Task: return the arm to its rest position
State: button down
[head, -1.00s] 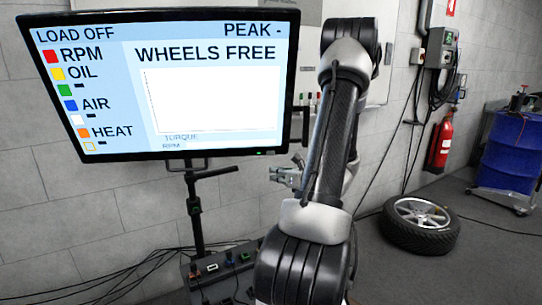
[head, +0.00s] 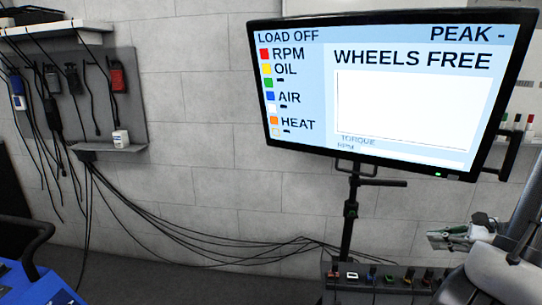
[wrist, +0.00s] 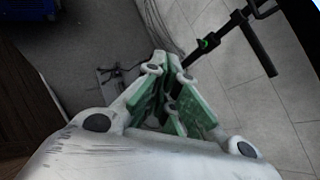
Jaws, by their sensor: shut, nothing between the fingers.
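My gripper (head: 466,236) shows at the right edge of the head view, in front of the wall and just above the row of coloured connectors. In the wrist view my gripper (wrist: 166,88) has its green-padded fingers close together, with nothing seen between them. My arm runs off the right edge of the head view, so most of it is hidden there.
A monitor (head: 408,108) reading "WHEELS FREE" stands on a black post (head: 349,222). A connector box (head: 370,290) is below it. A wall panel (head: 118,100) with hanging devices is at left. Cables (head: 200,240) run along the wall. A blue machine (head: 30,285) is at lower left.

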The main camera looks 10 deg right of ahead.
jog(key=s+a+r+n+g+h, duration=0.25)
jog(key=s+r+n+g, duration=0.2)
jog(key=n, duration=0.45)
jog(key=s+a+r+n+g+h, duration=0.1)
jog(key=s+a+r+n+g, duration=0.4)
jog(key=n, duration=0.3)
jog(key=a+r+n+t+h, duration=0.3)
jog(key=a+r+n+t, duration=0.1)
jog(key=r+n, duration=0.5)
jog(key=shift+a, duration=0.75)
jog(key=c, duration=2.2)
grip_release()
jog(key=shift+w, duration=0.1)
